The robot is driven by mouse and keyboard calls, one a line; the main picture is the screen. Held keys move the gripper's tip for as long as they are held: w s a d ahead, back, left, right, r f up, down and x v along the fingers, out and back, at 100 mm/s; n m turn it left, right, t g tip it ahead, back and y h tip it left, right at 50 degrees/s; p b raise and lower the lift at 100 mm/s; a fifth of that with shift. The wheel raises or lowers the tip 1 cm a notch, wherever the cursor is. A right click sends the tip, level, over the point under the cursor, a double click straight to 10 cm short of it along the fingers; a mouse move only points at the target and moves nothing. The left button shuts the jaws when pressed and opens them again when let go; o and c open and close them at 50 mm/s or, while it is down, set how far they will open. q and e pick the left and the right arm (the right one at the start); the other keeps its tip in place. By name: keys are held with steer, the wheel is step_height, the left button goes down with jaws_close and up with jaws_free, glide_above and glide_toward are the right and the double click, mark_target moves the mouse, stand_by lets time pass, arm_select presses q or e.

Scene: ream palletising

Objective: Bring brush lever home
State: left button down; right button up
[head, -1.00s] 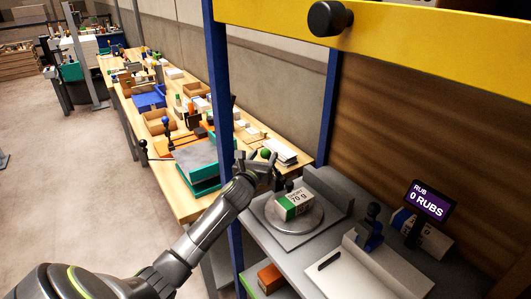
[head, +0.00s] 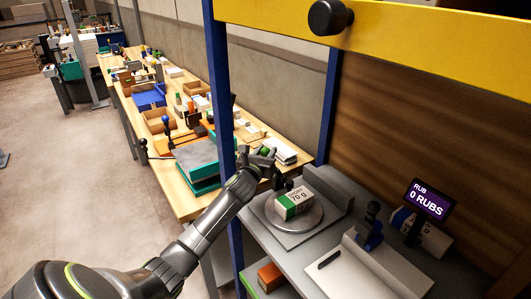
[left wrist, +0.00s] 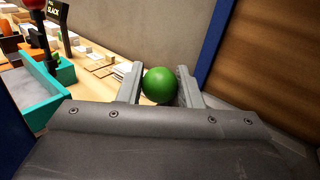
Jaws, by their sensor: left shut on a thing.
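A green ball knob (left wrist: 159,85) sits between the two fingers of my left gripper (left wrist: 161,82) in the left wrist view. My left gripper is shut on it. In the head view the green knob (head: 265,151) is partly covered by the fingers of the left gripper (head: 266,154), beside the blue post. Any lever rod below the knob is hidden by the gripper, so I cannot tell how it is tilted. My right gripper is not in view.
A white-and-green ream pack marked 70 g (head: 294,203) lies on a round plate (head: 312,221) close right of the gripper. A blue post (head: 223,100) stands close left. A screen (head: 428,201) reads 0 RUBS. A long workbench (head: 186,199) with trays runs behind.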

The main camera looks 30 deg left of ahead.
arm_select(q)
steer(key=shift+w+d+r, duration=0.1)
steer(key=shift+w+r, duration=0.05)
steer(key=shift+r, duration=0.1)
steer(key=shift+p, duration=0.3)
steer(key=shift+w+d+r+p, duration=0.2)
steer(key=shift+w+r+p, duration=0.15)
steer(key=shift+w, duration=0.1)
steer(key=shift+w+d+r+p, duration=0.2)
steer(key=shift+w+p, duration=0.15)
steer(key=shift+w, duration=0.1)
steer(key=w+d+f+g+p, duration=0.1)
steer(key=w+d, duration=0.3)
steer(key=w, duration=0.5)
steer(key=shift+f+m+p, duration=0.4)
steer(key=shift+f, duration=0.15)
steer(key=shift+a+f, duration=0.1)
steer(key=shift+f, duration=0.1)
